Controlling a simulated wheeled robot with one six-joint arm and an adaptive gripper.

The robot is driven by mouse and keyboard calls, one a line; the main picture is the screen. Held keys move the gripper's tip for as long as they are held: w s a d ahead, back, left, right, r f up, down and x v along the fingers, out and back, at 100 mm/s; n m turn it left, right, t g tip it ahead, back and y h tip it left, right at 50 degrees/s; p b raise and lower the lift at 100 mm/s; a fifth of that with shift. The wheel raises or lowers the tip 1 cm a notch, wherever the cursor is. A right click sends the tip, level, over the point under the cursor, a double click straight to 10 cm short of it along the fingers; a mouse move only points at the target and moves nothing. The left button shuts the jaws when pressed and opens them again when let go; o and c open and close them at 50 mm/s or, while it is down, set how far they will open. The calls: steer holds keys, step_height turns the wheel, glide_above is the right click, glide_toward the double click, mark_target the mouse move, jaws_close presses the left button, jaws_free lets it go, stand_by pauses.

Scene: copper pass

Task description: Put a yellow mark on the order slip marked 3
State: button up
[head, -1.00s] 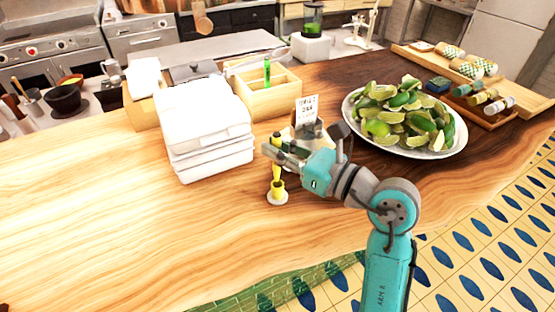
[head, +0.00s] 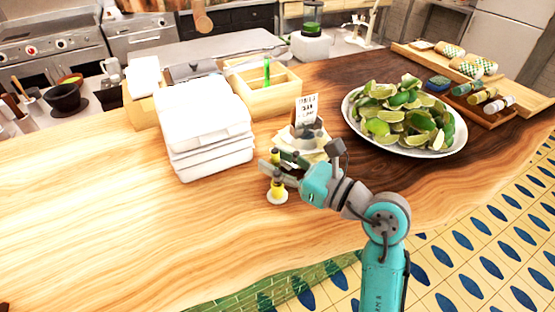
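Pale items at the slip's foot are partly hidden by my gripper and wrist.
A stack of white boxes (head: 205,130) stands close on the left. A wooden caddy (head: 270,98) with a green bottle is behind. A plate of lime wedges (head: 405,120) is on the right, near trays of rolls. The front left counter is clear.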

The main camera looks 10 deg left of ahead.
steer(key=shift+r, duration=0.3)
steer(key=v, duration=1.2)
steer(key=shift+s, duration=0.1)
